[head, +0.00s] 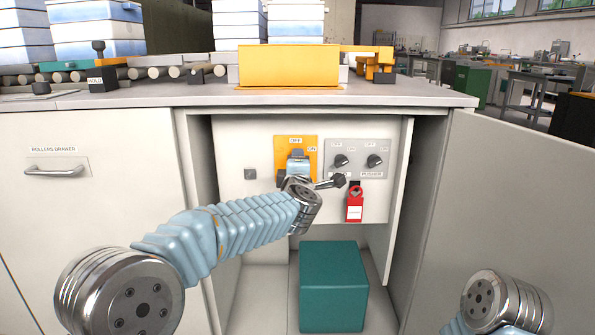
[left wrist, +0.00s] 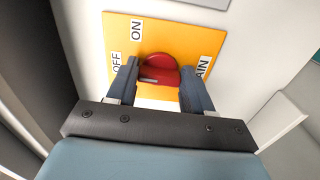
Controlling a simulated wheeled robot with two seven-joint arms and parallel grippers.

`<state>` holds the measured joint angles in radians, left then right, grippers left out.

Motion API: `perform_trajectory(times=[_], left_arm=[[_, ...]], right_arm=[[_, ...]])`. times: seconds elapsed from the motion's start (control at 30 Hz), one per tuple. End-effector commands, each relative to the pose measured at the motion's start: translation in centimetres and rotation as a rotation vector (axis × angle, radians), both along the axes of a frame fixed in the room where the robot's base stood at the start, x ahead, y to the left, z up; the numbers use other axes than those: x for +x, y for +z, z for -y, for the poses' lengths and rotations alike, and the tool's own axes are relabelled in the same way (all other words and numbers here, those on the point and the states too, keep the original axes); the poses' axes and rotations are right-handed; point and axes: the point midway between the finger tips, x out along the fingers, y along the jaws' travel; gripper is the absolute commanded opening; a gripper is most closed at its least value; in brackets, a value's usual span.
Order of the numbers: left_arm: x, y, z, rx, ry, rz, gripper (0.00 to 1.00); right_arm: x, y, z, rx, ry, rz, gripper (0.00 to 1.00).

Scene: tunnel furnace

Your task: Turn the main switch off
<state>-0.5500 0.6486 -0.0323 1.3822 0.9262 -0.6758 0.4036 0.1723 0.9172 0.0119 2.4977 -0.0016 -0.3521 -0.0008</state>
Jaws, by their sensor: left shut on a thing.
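The main switch is a red knob (left wrist: 160,70) on an orange plate (left wrist: 122,36) lettered ON, OFF and partly hidden MAIN. My left gripper (head: 297,158) is in front of the plate and hides the knob there. In the left wrist view my left gripper (left wrist: 160,82) has one finger on each side of the knob, shut on it. A pale mark shows on the knob's lower left face.
Right of the plate is a grey panel (head: 357,149) with two dark knobs, and a red padlock tag (head: 354,207) hangs below. A teal box (head: 334,285) stands on the cabinet floor. The open door (head: 500,200) bounds the right side.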

Motion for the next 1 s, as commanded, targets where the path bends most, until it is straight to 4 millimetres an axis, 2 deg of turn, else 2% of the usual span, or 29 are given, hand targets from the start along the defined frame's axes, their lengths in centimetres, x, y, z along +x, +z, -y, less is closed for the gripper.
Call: perform_trajectory(times=[0.63,0.67,0.8,1.0], left_arm=[[0.01,-0.18,-0.01,-0.053,0.001,-0.003,0.21],[0.01,-0.17,-0.01,-0.053,0.001,-0.003,0.54],[0.01,-0.13,-0.01,-0.052,0.001,-0.002,0.76],[0.01,-0.06,0.00,-0.051,0.000,-0.001,0.77]], right_arm=[[0.03,-0.37,0.00,0.000,0.000,0.001,0.00],[0.03,-0.37,0.00,0.000,0.000,0.001,0.00],[0.02,-0.36,0.01,0.000,0.000,0.001,0.00],[0.02,-0.36,0.01,0.000,0.000,0.001,0.00]])
